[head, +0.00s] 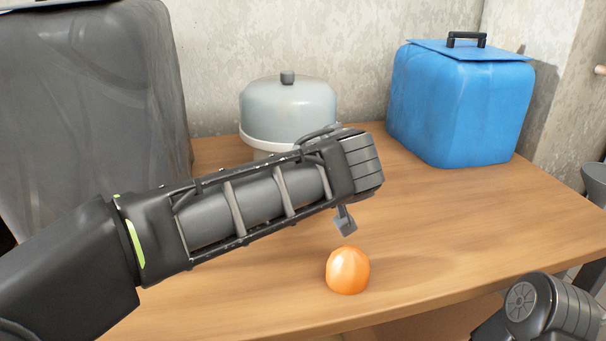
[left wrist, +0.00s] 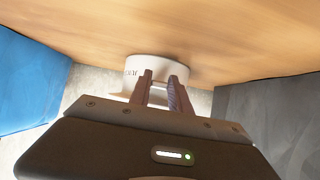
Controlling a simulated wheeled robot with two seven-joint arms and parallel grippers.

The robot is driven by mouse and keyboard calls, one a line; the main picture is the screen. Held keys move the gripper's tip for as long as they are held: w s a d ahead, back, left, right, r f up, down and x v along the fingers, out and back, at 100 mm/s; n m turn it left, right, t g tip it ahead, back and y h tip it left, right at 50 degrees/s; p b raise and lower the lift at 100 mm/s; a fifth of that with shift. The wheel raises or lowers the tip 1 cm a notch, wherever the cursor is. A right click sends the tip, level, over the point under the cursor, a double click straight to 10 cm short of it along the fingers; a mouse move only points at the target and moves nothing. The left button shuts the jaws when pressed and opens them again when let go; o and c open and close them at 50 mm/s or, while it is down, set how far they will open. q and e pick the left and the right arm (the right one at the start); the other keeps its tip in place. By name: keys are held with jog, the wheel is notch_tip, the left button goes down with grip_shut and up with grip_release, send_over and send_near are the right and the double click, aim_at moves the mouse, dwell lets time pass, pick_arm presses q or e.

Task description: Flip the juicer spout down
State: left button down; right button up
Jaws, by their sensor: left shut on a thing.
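The juicer (head: 288,105), with a pale grey dome, a dark knob and a white base, stands upright at the back of the wooden table. Its white base also shows in the left wrist view (left wrist: 160,67), with dark lettering. My left gripper (left wrist: 163,88) reaches to the front of this base and is shut on a small pale part there, apparently the spout. The spout's angle cannot be made out. In the head view my left forearm hides the gripper and the juicer's lower front. My right gripper is out of view; only part of my right arm shows at bottom right.
An orange half (head: 348,272) lies near the table's front edge. A blue covered box (head: 460,105) with a black handle stands at the back right. A large dark grey covered thing (head: 85,120) stands at the left. The table (head: 470,215) is clear on the right.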

pick_arm(q)
jog(key=c, duration=1.2)
grip_release()
jog(key=shift+s, duration=0.1)
jog(key=p+v, duration=0.1)
jog(key=v, duration=0.6)
jog(key=shift+p, duration=0.4)
jog(key=shift+s+d+r, duration=0.15)
jog(key=shift+s+r, duration=0.05)
jog(key=shift+s, duration=0.05)
